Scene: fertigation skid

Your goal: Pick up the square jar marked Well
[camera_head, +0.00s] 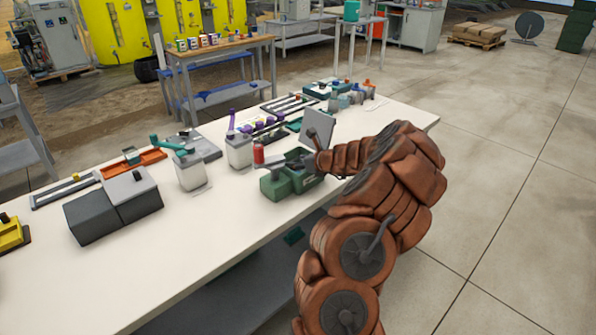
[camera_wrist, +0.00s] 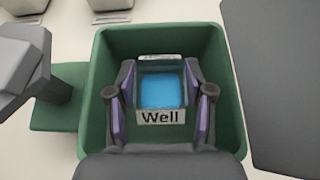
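The square jar marked Well (camera_wrist: 160,117) stands inside a green open box (camera_wrist: 232,110), with blue contents showing through its top and the Well label facing the near side. My gripper (camera_wrist: 160,95) reaches down into the box with its purple-padded fingers on the left and right of the jar. The fingers look open, with a thin gap to the jar on each side. In the head view, the green box (camera_head: 275,188) is on the white table and my gripper (camera_head: 305,163) is over it. The jar is hidden there.
A grey upright panel (camera_head: 318,128) stands just behind the box, and a dark panel (camera_wrist: 278,75) borders it at right in the wrist view. White containers (camera_head: 239,152) with coloured tops stand to the left. The front table strip (camera_head: 215,240) is clear.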

